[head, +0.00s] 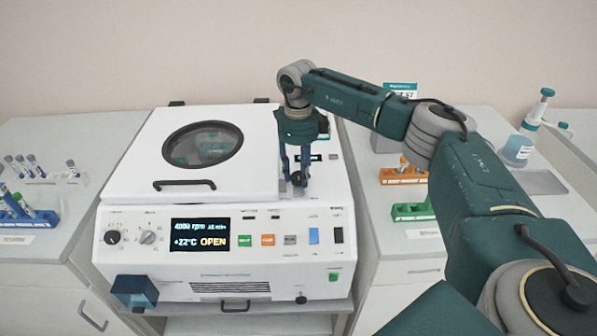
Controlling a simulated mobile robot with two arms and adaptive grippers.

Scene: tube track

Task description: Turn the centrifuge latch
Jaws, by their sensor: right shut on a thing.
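The white centrifuge (225,278) stands in the middle. Its lid (240,125) has a round dark-rimmed window and a black front handle, and it looks lowered. The display (200,235) reads OPEN. My right gripper (297,178) points straight down at the top right of the housing, beside the lid's right edge. Its fingers are shut on the small dark centrifuge latch (297,178). The fingers cover much of the latch, so its turn angle cannot be told.
Tube racks with several tubes stand on the left bench (90,150). An orange rack (403,175) and a green rack (412,212) stand on the right bench, near my right arm.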

